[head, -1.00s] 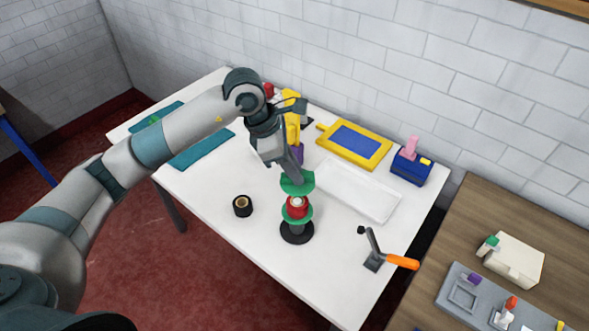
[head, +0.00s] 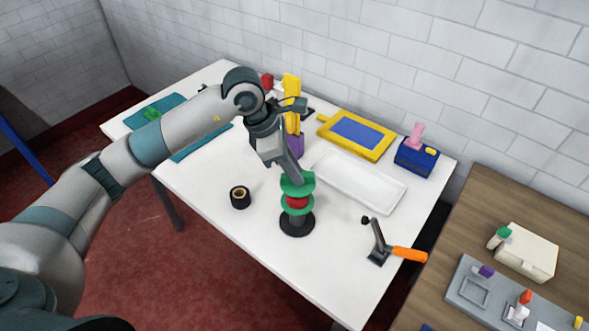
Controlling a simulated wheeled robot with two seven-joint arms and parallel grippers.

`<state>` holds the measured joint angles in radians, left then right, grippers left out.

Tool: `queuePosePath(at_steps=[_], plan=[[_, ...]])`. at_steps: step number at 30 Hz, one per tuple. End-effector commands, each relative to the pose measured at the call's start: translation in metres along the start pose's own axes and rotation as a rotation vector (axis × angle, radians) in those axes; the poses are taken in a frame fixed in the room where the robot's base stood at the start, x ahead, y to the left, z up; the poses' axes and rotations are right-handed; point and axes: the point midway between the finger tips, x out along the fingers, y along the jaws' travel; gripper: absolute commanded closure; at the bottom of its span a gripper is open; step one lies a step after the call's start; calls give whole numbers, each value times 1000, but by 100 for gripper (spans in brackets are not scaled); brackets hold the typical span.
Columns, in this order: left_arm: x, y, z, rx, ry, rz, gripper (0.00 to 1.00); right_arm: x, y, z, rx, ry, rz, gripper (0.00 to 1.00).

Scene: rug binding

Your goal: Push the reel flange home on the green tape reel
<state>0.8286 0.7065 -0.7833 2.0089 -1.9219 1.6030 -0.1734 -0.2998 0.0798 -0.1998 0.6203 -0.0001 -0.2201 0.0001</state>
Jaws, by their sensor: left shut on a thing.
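A reel with a green lower flange and a red roll (head: 297,203) stands upright on a black round stand (head: 297,224) on the white table. My left gripper (head: 296,178) is directly above it, shut on the green reel flange (head: 303,187). The flange sits close over the red roll, and a band of red shows between it and the lower green disc. I cannot tell whether the flange touches the roll. The gripper's fingertips partly cover the flange. My right gripper is not in view.
A black roll (head: 240,197) lies left of the stand. An orange-handled tool (head: 400,253) is at the right, and a white tray (head: 361,184) lies behind. A yellow-framed blue board (head: 352,139) and a blue box (head: 416,157) are farther back. The table front is clear.

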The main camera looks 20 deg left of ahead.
Motion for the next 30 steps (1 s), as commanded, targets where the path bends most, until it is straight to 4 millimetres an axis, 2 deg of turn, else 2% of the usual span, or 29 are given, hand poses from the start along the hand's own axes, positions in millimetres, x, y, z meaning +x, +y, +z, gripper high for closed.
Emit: queuePosePath(at_steps=[4,30], plan=[[6,0,-2,0,0,0,100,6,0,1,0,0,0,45],[7,0,-3,0,1,1,100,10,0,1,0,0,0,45]])
